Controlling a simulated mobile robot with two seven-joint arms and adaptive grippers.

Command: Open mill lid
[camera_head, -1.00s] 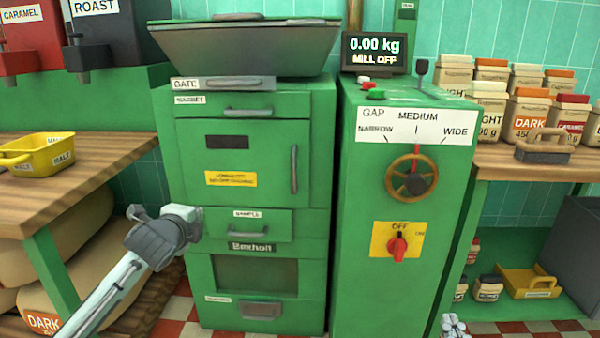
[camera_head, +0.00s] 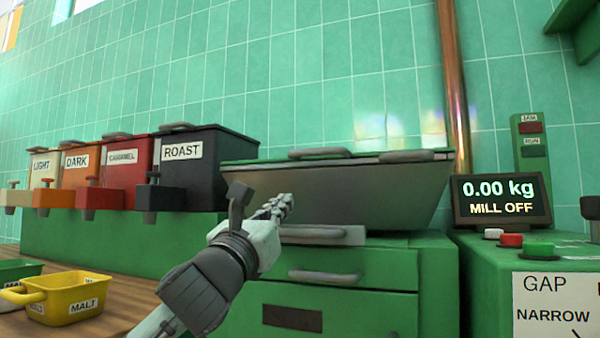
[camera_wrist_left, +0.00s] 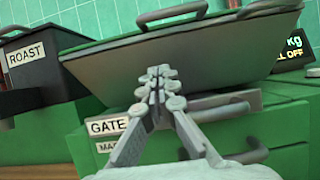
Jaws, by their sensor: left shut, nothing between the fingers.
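The mill's hopper (camera_head: 340,195) is a wide grey tray-like bin on top of the green mill cabinet (camera_head: 330,310). Its green lid (camera_head: 375,157) lies closed on top, with grey handles (camera_head: 320,153) on it. In the left wrist view the hopper (camera_wrist_left: 210,65) fills the upper middle, with a lid handle (camera_wrist_left: 172,13) at its top. My left gripper (camera_head: 283,206) is shut and empty, in front of the hopper's left part and below the lid's edge. In the left wrist view its closed fingers (camera_wrist_left: 161,80) point at the hopper. My right gripper is out of view.
A display (camera_head: 502,201) reading "MILL OFF" stands right of the hopper. Roast (camera_head: 205,160), caramel and other dispensers line up at the left. A yellow malt tray (camera_head: 68,298) sits on the wooden counter. A copper pipe (camera_head: 453,80) runs up the wall behind.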

